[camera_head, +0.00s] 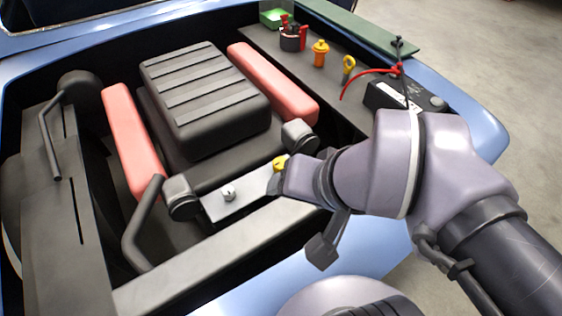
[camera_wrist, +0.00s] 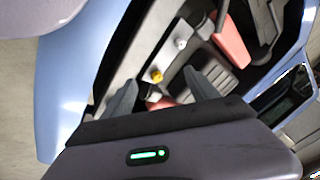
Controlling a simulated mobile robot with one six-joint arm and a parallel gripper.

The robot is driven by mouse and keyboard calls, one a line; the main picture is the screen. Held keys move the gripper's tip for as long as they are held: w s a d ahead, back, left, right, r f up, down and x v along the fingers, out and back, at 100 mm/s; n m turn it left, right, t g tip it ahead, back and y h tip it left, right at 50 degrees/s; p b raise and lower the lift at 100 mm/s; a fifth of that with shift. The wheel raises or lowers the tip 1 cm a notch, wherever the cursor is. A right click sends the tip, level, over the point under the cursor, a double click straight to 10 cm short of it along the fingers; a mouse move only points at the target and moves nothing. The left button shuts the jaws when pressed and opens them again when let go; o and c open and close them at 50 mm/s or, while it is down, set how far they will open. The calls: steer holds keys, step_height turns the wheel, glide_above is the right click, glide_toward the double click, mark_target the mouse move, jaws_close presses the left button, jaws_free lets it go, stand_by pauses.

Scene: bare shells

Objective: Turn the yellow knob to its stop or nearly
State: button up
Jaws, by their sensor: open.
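The yellow knob (camera_head: 280,163) sits on a grey panel (camera_head: 244,196) at the front of the engine bay, with a light grey knob (camera_head: 228,192) to its left. In the head view my gripper (camera_head: 285,183) is close to the yellow knob and partly covers it; its fingers are mostly hidden by the wrist. In the wrist view the yellow knob (camera_wrist: 156,76) shows just beyond the gap between my two open fingers (camera_wrist: 160,90), nearer the left finger. Nothing is between the fingers. The gap between fingers and knob is hard to judge.
A black ribbed engine cover (camera_head: 205,95) stands behind the panel between two red covers (camera_head: 272,82). A black battery (camera_head: 392,98) with a red cable is at the right, near my arm. A yellow-handled dipstick (camera_head: 348,66) and orange cap (camera_head: 320,52) stand farther back.

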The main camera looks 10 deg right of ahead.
steer(key=w+d+r+m+g+p, duration=0.1)
steer(key=w+r+m+g+p, duration=0.15)
steer(key=w+m, duration=0.4)
steer(key=m+g+h+p, duration=0.2)
steer(key=m+g, duration=0.1)
steer(key=m, duration=0.9)
glide_above(281, 162)
step_height(281, 162, down, 12)
step_height(281, 162, down, 17)
steer(key=b, duration=0.6)
steer(key=c, duration=1.4)
